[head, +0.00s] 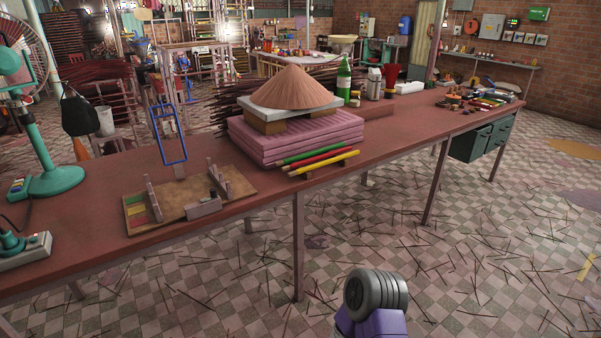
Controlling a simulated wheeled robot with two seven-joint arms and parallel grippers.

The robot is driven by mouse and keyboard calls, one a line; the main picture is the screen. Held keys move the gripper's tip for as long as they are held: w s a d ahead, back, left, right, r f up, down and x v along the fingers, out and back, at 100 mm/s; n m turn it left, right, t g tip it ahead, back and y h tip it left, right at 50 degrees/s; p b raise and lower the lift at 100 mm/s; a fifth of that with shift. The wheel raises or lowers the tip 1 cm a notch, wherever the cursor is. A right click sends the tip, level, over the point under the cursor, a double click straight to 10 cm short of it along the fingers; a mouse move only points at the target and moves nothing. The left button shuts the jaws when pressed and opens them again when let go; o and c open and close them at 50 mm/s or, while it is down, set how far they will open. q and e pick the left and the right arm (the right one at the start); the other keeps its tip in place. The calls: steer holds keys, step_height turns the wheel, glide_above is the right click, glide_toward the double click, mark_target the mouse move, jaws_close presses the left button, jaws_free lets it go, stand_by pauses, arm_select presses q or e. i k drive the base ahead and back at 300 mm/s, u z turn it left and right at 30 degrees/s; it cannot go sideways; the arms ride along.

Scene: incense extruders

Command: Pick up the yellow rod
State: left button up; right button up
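The yellow rod (325,163) lies at the front edge of the long reddish table, slanting up to the right. It is the nearest of three rods side by side. The red rod (318,159) is just behind it and the green rod (308,156) is behind that. The rods appear to rest on small light supports (308,175), in front of a pink stack of slabs (290,137). Neither gripper shows in the head view, so nothing is seen holding the yellow rod.
A brown cone (297,88) sits on a white slab above the pink stack. A green bottle (343,78) stands behind to the right. A wooden board with posts (188,198) lies left of the rods. The table (255,199) between is bare. Thin sticks litter the floor.

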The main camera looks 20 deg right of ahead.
mark_target(307, 168)
steer(key=z, duration=0.7)
steer(key=i, duration=0.55)
steer(key=z, duration=0.95)
steer(key=i, duration=0.9)
steer(key=u, duration=0.15)
